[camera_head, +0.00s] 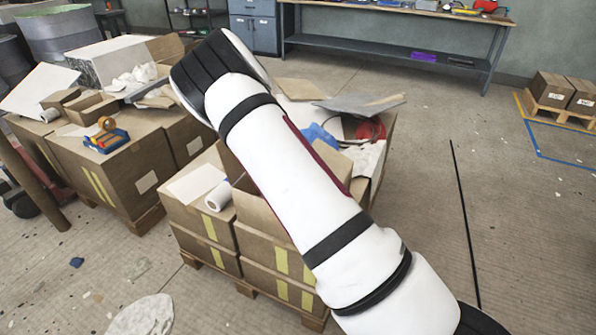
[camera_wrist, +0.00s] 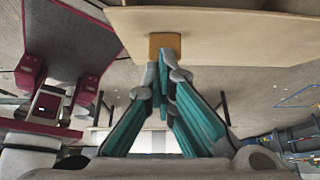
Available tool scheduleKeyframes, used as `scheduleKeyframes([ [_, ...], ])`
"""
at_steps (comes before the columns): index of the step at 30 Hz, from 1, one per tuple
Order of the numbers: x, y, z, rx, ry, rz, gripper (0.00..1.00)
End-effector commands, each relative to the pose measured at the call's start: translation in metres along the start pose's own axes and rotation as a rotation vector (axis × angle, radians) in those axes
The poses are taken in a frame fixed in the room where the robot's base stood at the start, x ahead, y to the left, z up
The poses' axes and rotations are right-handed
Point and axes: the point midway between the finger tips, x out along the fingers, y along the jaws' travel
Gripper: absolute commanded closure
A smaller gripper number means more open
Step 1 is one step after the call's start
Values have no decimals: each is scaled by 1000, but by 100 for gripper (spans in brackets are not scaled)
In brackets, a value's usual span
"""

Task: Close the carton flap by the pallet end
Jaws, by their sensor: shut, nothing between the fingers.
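Cardboard cartons (camera_head: 195,215) with yellow tape stand on a wooden pallet (camera_head: 245,289) in the middle of the head view. A raised tan flap (camera_head: 262,216) shows at the front carton, partly behind my white arm. In the wrist view, my gripper (camera_wrist: 165,63) has its teal fingers together and empty. Its tips are at or just short of an ochre patch (camera_wrist: 160,42) on the edge of a broad tan panel (camera_wrist: 225,35); I cannot tell whether they touch. The panel looks like carton board, but I cannot tell which flap it is. My arm hides the gripper in the head view.
A white roll (camera_head: 219,196) lies on the near carton. A red coil (camera_head: 371,129) and blue cloth (camera_head: 318,133) lie on the stack behind my arm. More loaded cartons (camera_head: 125,170) stand at left. A workbench (camera_head: 400,50) lines the back wall.

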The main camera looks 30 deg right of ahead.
Motion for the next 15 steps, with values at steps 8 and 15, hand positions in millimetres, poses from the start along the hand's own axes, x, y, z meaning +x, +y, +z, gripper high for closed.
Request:
scheduleKeyframes([
  [8,20,4,20,2,57,3,100],
  [15,26,6,30,1,55,2,100],
])
